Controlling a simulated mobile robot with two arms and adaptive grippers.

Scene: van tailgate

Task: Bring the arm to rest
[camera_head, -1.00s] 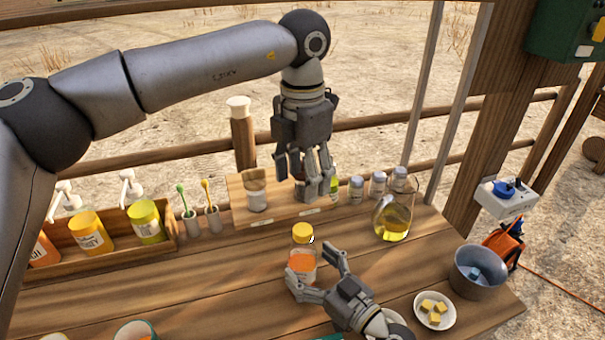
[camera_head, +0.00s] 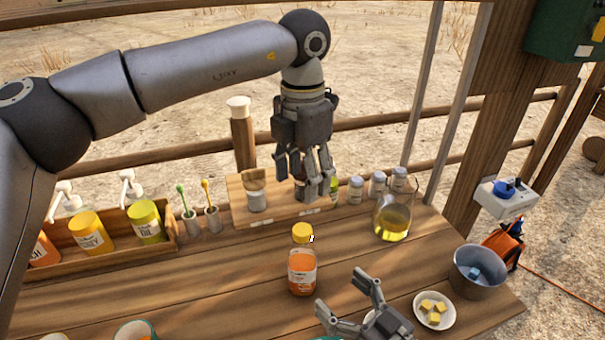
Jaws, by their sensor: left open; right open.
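My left gripper (camera_head: 307,190) points down above the small wooden board (camera_head: 283,216) at the back of the table. It is open and hides part of the board and what stands behind it. My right gripper (camera_head: 340,296) is open and empty at the front of the table. It is apart from an upright bottle (camera_head: 302,272) with a yellow cap and orange contents, which stands to its upper left.
A glass jug (camera_head: 393,222) of yellow liquid, a plate (camera_head: 447,321) of yellow cubes and a metal bucket (camera_head: 478,275) stand at the right. A wooden rack (camera_head: 100,252) of bottles is at the left. The table's left middle (camera_head: 200,290) is clear.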

